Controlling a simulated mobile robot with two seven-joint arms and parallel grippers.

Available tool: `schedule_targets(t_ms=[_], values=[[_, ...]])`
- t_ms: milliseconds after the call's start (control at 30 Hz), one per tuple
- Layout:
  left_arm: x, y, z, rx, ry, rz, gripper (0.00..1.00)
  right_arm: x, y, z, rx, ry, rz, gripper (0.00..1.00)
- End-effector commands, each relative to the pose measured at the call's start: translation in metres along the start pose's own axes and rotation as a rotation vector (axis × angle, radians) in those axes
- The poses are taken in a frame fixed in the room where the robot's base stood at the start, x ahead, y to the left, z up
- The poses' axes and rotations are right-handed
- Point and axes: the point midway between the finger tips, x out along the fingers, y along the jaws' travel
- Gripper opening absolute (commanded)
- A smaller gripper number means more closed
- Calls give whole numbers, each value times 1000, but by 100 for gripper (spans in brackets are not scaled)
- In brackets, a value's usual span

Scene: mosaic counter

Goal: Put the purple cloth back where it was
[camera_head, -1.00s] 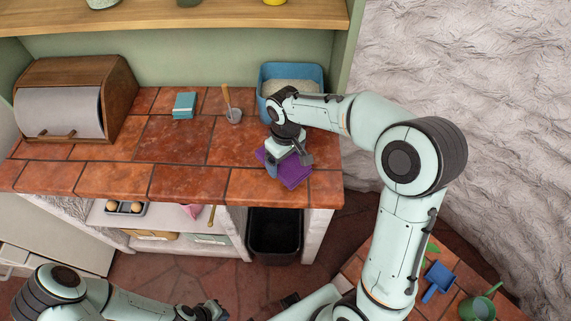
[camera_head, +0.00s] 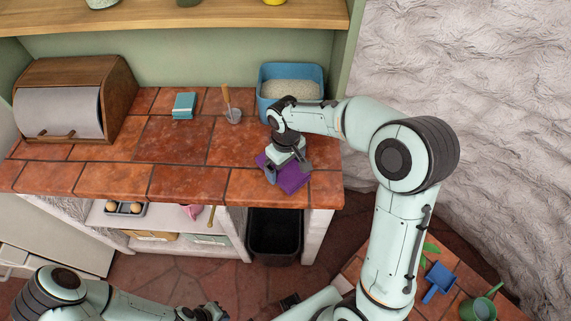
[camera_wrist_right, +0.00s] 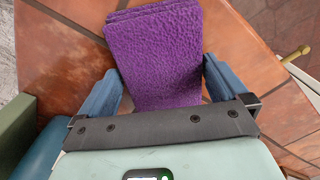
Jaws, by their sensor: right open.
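The purple cloth (camera_head: 294,181) lies folded on the tiled counter near its front right corner. In the right wrist view the cloth (camera_wrist_right: 158,50) fills the space ahead of and between the two blue fingers. My right gripper (camera_head: 287,171) is open above the cloth, with one finger to each side of it; it also shows in the right wrist view (camera_wrist_right: 162,82). The near end of the cloth is hidden behind the gripper body. My left gripper (camera_head: 207,312) is low at the picture's bottom edge, away from the counter, and its jaws are too unclear to read.
A blue bin (camera_head: 265,84) with pale grains stands behind my right wrist. A small scoop (camera_head: 234,115), a teal packet (camera_head: 184,106) and a wooden bread box (camera_head: 120,84) stand further left. A black bin (camera_head: 274,236) is below the counter. The counter's middle is clear.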

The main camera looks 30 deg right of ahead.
Motion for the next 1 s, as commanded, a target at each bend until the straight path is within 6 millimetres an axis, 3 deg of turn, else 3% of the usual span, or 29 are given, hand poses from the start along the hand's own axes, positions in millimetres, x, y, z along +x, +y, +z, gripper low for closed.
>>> schedule_targets(t_ms=[500, 700, 1000], values=[[-16, 9, -10, 5, 13, 5, 0, -102, 0, -2, 0, 8, 1, 100], [-18, 10, -12, 6, 16, 6, 0, -119, 0, -1, 0, 4, 1, 100], [-18, 10, -11, 6, 15, 5, 0, -121, 0, 0, 0, 3, 0, 100]])
